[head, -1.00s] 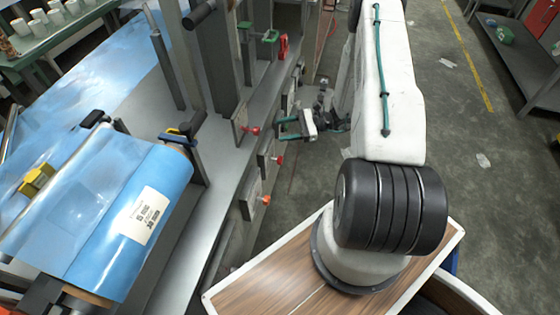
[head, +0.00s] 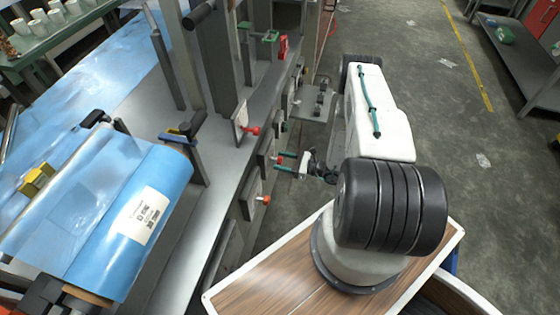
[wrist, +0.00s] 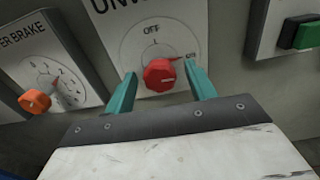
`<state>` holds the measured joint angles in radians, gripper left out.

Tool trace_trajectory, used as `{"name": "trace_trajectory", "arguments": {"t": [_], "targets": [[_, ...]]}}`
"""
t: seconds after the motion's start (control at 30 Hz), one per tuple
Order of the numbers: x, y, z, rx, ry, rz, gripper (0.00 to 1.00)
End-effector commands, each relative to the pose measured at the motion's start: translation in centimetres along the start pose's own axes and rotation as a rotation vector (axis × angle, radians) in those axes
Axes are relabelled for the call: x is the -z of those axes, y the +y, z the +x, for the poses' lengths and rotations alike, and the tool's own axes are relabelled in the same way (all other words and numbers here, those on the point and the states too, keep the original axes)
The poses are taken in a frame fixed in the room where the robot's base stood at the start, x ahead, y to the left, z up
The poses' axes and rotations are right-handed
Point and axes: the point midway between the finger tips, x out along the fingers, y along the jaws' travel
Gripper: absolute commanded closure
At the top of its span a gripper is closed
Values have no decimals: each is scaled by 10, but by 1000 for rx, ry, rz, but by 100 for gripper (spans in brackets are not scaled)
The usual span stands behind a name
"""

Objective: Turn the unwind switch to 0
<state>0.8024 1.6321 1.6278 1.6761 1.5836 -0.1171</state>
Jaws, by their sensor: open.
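The unwind switch is a red knob (wrist: 158,76) on a pale panel whose top label is cut off after "UNW". A dial ring, the word "OFF" above and a small, hard-to-read mark at the right surround it. The knob's pointed end seems turned right, towards that mark. In the head view the red knob (head: 279,160) shows at the bench side. My gripper (wrist: 161,72) is open, with one teal finger on each side of the knob. I cannot tell whether either touches it. In the head view my gripper (head: 277,162) faces the panel.
A brake panel with an orange knob (wrist: 35,101) is at left in the wrist view. A box with a green button (wrist: 306,37) is at right. Another red knob (head: 251,130) sits farther along the bench. A blue film roll (head: 150,195) lies left; open floor is right.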

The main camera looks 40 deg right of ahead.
Motion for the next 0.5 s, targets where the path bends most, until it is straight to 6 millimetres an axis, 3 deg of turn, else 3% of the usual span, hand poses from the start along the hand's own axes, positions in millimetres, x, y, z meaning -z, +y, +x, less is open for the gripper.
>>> {"name": "trace_trajectory", "arguments": {"t": [0.13, 0.4, 0.5], "targets": [[0, 0, 11, -1, 0, 0, 45], [0, 0, 13, 0, 0, 0, 45], [0, 0, 13, 0, 0, -1, 70]]}}
